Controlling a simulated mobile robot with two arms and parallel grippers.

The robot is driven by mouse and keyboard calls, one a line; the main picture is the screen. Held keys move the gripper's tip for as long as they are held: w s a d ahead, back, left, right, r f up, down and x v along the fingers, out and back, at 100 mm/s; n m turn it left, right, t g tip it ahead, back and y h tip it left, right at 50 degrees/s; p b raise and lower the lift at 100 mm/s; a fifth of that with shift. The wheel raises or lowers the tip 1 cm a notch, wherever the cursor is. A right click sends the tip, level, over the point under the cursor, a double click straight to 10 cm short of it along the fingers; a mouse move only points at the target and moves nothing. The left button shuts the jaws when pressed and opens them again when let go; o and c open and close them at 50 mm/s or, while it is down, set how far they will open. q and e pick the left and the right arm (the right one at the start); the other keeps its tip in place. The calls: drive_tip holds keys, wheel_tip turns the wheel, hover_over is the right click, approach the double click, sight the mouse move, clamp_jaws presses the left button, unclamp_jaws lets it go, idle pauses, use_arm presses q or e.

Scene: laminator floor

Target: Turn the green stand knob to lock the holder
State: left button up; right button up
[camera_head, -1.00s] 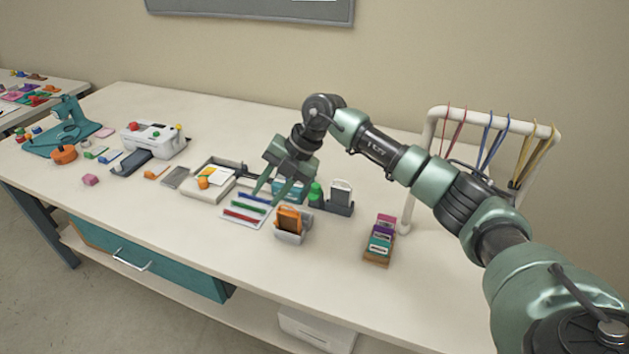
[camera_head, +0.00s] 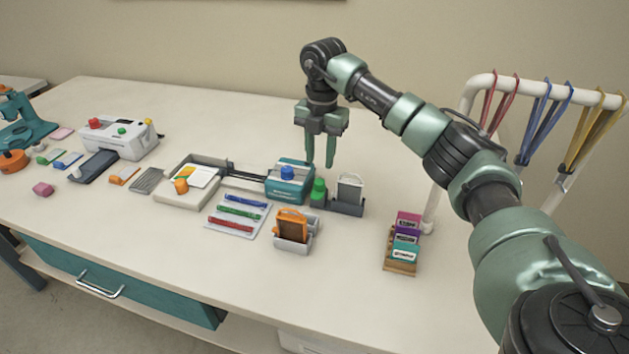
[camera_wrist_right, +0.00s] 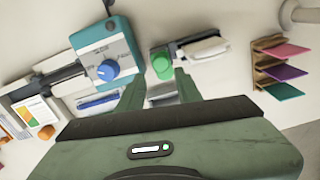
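The green stand knob (camera_head: 319,185) stands on the left end of a dark grey stand (camera_head: 346,208), whose holder carries a white card-like piece (camera_head: 349,190). The knob also shows in the right wrist view (camera_wrist_right: 162,66), just beyond the fingers. My right gripper (camera_head: 320,165) points down above and slightly behind the knob, with a gap between its two fingers. In the right wrist view my gripper (camera_wrist_right: 160,85) is open, with nothing between its fingertips. The fingertips look apart from the knob, though their exact height is unclear. My left gripper is not in view.
A teal device with a blue knob (camera_head: 287,173) stands close to the left of the green knob. An orange item in a grey holder (camera_head: 293,227) stands in front. A wooden rack of colored cards (camera_head: 401,262) and a white rail with bands (camera_head: 480,80) are to the right.

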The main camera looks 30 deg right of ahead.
sight(319, 181)
wheel_tip(319, 181, down, 7)
drive_tip(key=shift+f+p, duration=0.1)
drive_tip(key=shift+p, duration=0.55)
drive_tip(key=shift+s, duration=0.1)
drive_tip(key=shift+c, duration=0.3)
clamp_jaws()
